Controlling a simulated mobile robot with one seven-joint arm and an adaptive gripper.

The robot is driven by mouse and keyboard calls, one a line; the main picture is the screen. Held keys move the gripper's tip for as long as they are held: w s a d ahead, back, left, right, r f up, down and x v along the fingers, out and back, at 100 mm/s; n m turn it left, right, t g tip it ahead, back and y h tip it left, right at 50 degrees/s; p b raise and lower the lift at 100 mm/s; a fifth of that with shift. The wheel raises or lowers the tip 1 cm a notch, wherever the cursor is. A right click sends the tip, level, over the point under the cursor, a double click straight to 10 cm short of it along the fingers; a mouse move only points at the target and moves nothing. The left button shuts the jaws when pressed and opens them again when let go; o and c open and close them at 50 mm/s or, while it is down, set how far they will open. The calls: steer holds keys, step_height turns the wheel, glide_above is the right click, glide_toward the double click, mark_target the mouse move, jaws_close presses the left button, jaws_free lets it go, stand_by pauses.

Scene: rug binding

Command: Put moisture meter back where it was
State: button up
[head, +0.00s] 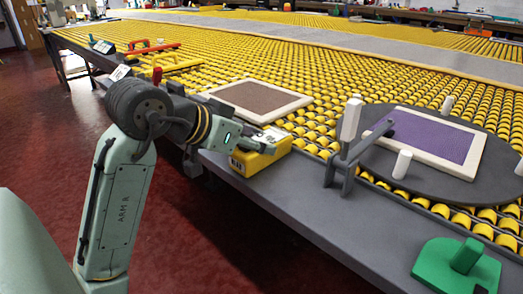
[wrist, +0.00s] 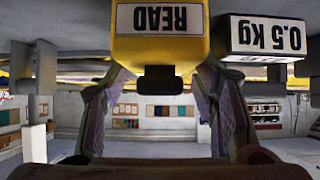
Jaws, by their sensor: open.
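The moisture meter appears to be the yellow block with a white READ label, in the wrist view (wrist: 160,45) at top centre, upside down. In the head view the yellow block (head: 264,159) rests at the table's near edge. My gripper (wrist: 160,88) is open, with one finger on each side below the block and a dark part of it between them. In the head view my gripper (head: 232,143) is at the block's left end, its fingers partly hidden. I cannot tell whether the fingers touch it.
A 0.5 Kg weight (wrist: 264,38) is close beside the block. A brown framed rug sample (head: 258,99) lies behind. A dark round turntable (head: 440,185) with a purple sample and white posts is at right. A green tool (head: 455,268) lies on the grey table edge (head: 330,220).

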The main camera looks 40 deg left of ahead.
steer(key=shift+x, duration=1.5)
steer(key=shift+c, duration=0.3)
steer(key=shift+r, duration=0.1)
steer(key=c, duration=1)
